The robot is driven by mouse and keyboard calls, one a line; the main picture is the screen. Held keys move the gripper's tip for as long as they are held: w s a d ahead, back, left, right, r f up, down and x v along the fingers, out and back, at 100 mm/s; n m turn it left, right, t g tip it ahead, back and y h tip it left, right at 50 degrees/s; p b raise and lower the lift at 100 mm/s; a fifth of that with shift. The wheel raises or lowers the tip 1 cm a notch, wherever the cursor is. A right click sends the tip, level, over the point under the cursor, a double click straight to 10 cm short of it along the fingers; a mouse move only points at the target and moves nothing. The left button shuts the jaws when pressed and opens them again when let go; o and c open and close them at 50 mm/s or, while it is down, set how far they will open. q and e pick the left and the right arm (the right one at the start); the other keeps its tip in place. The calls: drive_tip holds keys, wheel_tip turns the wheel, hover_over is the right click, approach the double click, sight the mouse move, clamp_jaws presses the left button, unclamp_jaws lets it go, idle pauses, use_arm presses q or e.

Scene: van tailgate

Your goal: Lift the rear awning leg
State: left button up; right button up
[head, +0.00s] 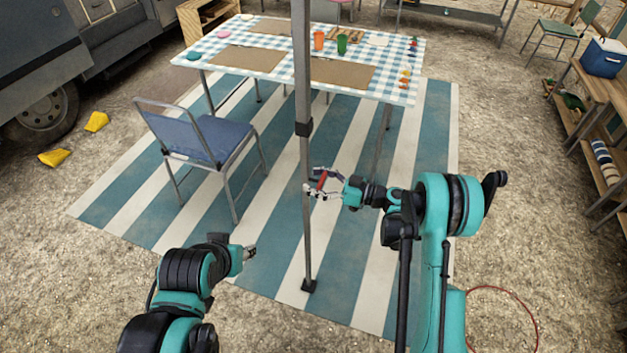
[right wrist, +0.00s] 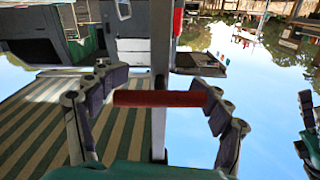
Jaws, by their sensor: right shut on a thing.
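The rear awning leg (head: 304,220) is a grey upright pole with a dark collar and a dark foot (head: 308,286) over the striped mat. My right gripper (head: 322,182) is beside the pole at mid-height, shut on a red bar (head: 321,179) at the pole. In the right wrist view, the red bar (right wrist: 160,98) lies crosswise between the fingers, with the pole (right wrist: 160,50) upright behind it. Whether the foot touches the mat cannot be told. My left gripper (head: 248,252) is low, left of the pole and apart from it; its fingers are too small to read.
A table with a checked cloth (head: 265,35) stands behind the pole. A blue folding chair (head: 210,140) stands on the striped mat (head: 130,215) at left. Wooden shelves (head: 598,90) with a blue cooler (head: 604,58) are at right. Yellow chocks (head: 54,158) lie near the van wheel.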

wheel_tip(320, 180, up, 12)
drive_tip(key=p, duration=0.5)
drive_tip(key=shift+c, duration=0.2)
drive_tip(key=shift+r, duration=0.2)
drive_tip(key=shift+w, duration=0.15)
drive_tip(key=o, duration=1.8)
drive_tip(key=shift+c, duration=0.2)
drive_tip(key=shift+d, duration=0.1)
drive_tip(key=v, duration=1.1)
drive_tip(key=shift+s+d, duration=0.25)
drive_tip(key=shift+d, duration=0.05)
